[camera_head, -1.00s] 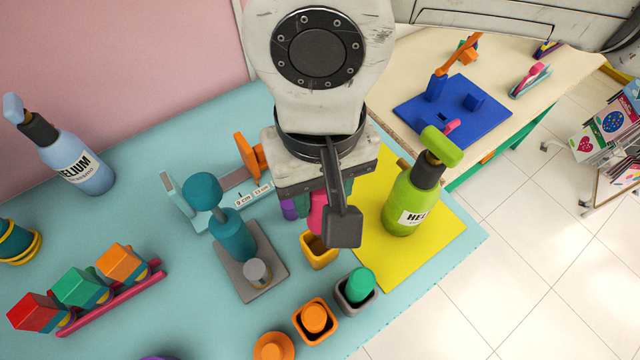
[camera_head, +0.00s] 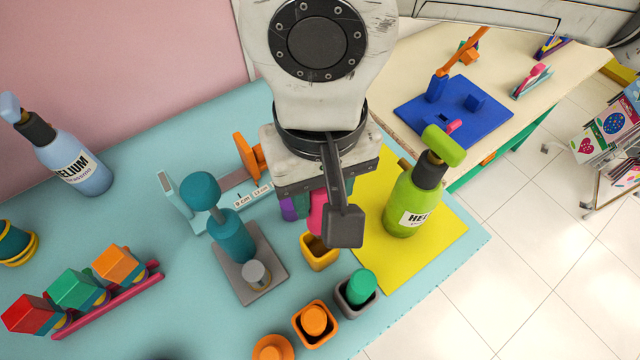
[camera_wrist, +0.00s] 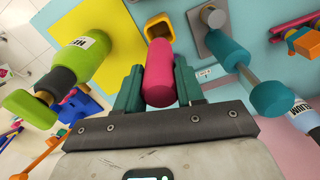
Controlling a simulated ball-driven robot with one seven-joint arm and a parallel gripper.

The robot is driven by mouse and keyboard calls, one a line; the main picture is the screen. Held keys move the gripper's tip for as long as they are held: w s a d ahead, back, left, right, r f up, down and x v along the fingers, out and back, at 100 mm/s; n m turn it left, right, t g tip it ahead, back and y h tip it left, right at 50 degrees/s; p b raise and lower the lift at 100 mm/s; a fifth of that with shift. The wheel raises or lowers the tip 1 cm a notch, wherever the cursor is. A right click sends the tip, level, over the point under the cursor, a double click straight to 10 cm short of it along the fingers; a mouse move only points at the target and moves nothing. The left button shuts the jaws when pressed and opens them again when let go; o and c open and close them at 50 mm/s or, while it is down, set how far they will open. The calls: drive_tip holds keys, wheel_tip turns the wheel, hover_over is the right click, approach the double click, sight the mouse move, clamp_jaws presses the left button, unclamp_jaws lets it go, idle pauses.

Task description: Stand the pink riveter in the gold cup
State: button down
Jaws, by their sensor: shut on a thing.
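The pink riveter (camera_wrist: 160,75) is a rounded pink cylinder held between the green fingers of my gripper (camera_wrist: 159,88) in the wrist view. In the head view only part of the riveter (camera_head: 317,212) shows below my wrist. The gold cup (camera_head: 319,257) is a square, open-topped cup on the teal table, just in front of the riveter. In the wrist view the cup (camera_wrist: 157,22) lies just beyond the riveter's far end. The riveter looks apart from the cup, but its height above the table is hard to tell. My gripper (camera_head: 315,200) is mostly hidden in the head view.
A green helium bottle (camera_head: 408,205) stands on the yellow mat (camera_head: 440,235) to the right. A teal press (camera_head: 232,240) on a grey base stands left of the cup. A grey cup (camera_head: 352,305) with a green piece and an orange cup (camera_head: 313,340) stand in front.

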sight(320, 220)
drive_tip(key=shift+f+b, duration=3)
drive_tip(key=shift+b, duration=1.5)
idle(2.4)
drive_tip(key=shift+f+b, duration=0.6)
drive_tip(key=shift+b, duration=0.2)
